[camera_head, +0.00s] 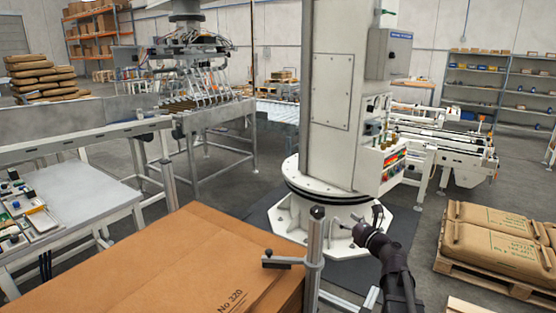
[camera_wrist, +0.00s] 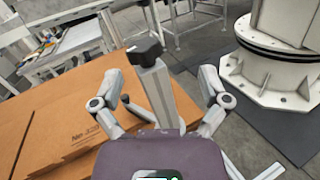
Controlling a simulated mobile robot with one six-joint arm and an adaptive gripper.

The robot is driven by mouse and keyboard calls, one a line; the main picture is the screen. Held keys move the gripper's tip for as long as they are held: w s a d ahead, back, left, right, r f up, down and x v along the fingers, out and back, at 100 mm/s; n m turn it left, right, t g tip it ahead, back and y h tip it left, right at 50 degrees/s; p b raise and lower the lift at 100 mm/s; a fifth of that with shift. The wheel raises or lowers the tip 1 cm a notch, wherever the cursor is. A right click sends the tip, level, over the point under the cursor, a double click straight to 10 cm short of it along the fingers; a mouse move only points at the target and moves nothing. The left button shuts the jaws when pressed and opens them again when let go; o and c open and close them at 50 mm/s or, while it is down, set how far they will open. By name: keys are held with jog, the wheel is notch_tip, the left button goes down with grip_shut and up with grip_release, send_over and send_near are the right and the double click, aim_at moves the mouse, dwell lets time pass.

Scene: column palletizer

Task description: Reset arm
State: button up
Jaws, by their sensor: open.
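My gripper (camera_head: 368,217) is at the lower right of the head view, in front of the round white base of the palletizer column. Its fingers are spread and nothing is between them. In the wrist view my gripper (camera_wrist: 165,92) shows both fingers wide apart, with a grey metal post (camera_wrist: 158,95) with a black knob showing between and beyond them. I cannot tell whether the fingers touch the post in that view; in the head view the post (camera_head: 314,255) stands to the left of the gripper, apart from it.
A large brown cardboard box (camera_head: 170,265) fills the lower left. The white palletizer column (camera_head: 330,100) stands on its base (camera_head: 340,232) behind my gripper. A pallet of brown sacks (camera_head: 497,240) is at the right. A grey worktable (camera_head: 90,190) is at the left. Open floor lies between column and sacks.

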jog(key=s+d+f+m+g+h, duration=0.25)
jog(key=f+m+h, duration=0.4)
jog(key=m, duration=0.85)
jog(key=s+d+f+m+g+h, duration=0.2)
jog(key=d+f+m+h, duration=0.15)
jog(key=m+h, duration=0.85)
jog(key=s+a+f+m+g+y, duration=0.4)
jog(key=s+a+f+m+g, duration=0.1)
jog(key=s+a+m+g, duration=0.1)
jog(key=s+a+f+m+g+y, duration=0.4)
jog(key=s+a, duration=0.4)
jog(key=s, duration=0.3)
jog(key=m+g+y, duration=0.1)
jog(key=m+g, duration=0.1)
jog(key=shift+s+f+m, duration=0.3)
jog(key=shift+f+m, duration=0.1)
